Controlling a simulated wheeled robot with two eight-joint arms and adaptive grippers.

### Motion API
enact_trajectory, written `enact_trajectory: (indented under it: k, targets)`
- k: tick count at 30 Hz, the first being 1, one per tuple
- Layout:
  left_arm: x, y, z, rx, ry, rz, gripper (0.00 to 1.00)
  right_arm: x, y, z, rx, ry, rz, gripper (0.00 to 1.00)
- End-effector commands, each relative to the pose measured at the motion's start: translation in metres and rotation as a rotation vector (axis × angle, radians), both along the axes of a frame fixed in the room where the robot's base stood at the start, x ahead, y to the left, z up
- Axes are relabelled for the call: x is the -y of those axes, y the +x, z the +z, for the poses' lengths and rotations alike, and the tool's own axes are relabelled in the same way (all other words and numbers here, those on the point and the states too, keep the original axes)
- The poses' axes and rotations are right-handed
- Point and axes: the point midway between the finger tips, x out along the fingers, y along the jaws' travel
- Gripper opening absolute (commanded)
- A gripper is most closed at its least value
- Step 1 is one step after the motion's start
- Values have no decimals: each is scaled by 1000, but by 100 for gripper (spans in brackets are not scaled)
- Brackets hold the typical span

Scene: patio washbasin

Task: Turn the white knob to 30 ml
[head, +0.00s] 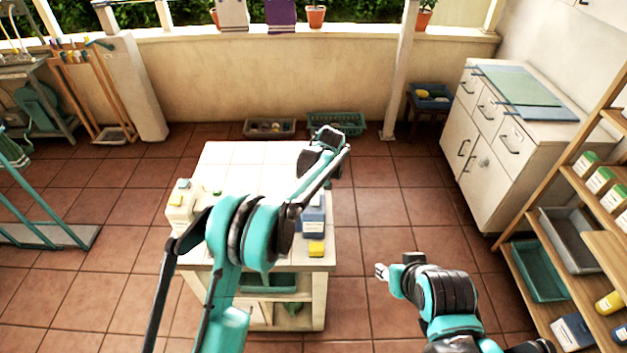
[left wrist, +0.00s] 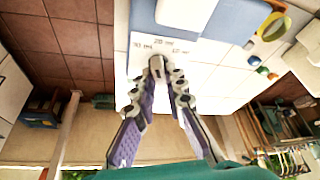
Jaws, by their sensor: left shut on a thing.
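A blue and white dispenser (head: 313,217) stands at the right side of the white table (head: 230,160), partly behind my left arm. In the left wrist view its white face (left wrist: 200,48) carries an arc of ml marks; 20 ml is at the middle top, and the side marks are hard to read.
A cabinet (head: 490,135) and a wooden shelf (head: 590,240) stand at the right. Open tiled floor lies between.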

Motion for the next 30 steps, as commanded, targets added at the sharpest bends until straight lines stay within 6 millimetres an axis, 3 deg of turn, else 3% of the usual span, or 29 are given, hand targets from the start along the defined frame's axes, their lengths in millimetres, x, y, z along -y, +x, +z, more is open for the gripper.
enact_trajectory:
  k: [15, 30]
  targets:
    - [2, 1, 0, -1, -1, 314, 0, 0, 0, 1, 0, 0, 0, 40]
    - [2, 1, 0, -1, -2, 362, 0, 0, 0, 2, 0, 0, 0, 40]
